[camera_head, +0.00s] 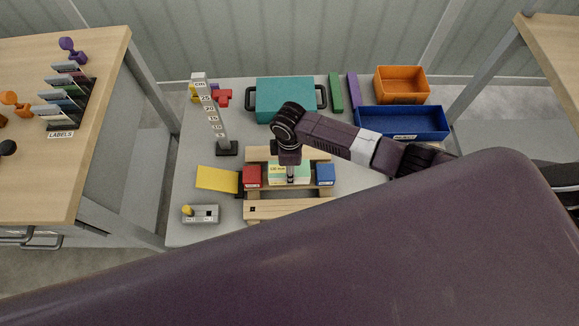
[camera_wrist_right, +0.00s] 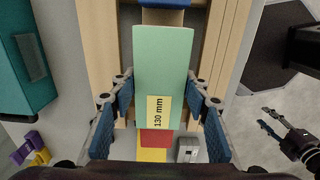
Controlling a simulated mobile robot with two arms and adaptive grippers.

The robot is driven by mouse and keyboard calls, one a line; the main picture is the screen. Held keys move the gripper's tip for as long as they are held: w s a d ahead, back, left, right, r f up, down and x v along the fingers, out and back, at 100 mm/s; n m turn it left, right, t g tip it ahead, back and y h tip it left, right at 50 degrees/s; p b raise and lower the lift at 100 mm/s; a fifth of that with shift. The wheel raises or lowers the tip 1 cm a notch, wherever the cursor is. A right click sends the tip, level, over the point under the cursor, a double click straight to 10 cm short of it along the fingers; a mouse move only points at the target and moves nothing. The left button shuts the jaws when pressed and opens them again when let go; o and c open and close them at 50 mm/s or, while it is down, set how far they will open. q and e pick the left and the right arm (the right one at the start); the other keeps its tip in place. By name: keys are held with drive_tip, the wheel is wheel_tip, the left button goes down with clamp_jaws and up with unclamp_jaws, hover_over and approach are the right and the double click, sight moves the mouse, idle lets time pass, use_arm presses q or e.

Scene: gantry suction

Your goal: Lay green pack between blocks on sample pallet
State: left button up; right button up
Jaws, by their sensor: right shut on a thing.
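The green pack (camera_head: 275,175), pale with a yellow 130 mm label, is between the red block (camera_head: 252,176) and the blue block (camera_head: 325,174) over the wooden sample pallet (camera_head: 288,209). My right gripper (camera_head: 290,170) is above it, shut on its sides. In the right wrist view the pack (camera_wrist_right: 163,65) lies between the fingers (camera_wrist_right: 161,115), with the blue block (camera_wrist_right: 165,3) at its far end and the red block (camera_wrist_right: 157,138) at its near end. I cannot tell whether the pack touches the pallet. My left gripper (camera_wrist_right: 263,119) is off to the right there, fingers apart, empty.
A yellow ramp-like piece (camera_head: 217,178) and a grey switch box (camera_head: 201,214) are left of the pallet. A height gauge (camera_head: 226,148) stands behind them. A teal case (camera_head: 285,97), an orange bin (camera_head: 401,84) and a blue tray (camera_head: 402,123) are at the back.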

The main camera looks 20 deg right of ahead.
drive_tip(key=shift+p, duration=0.5)
idle(0.9)
drive_tip(key=shift+f+b, duration=0.75)
drive_tip(key=shift+f, duration=0.3)
drive_tip(key=o, duration=1.5)
drive_tip(key=shift+r, duration=0.1)
wheel_tip(320, 180, up, 12)
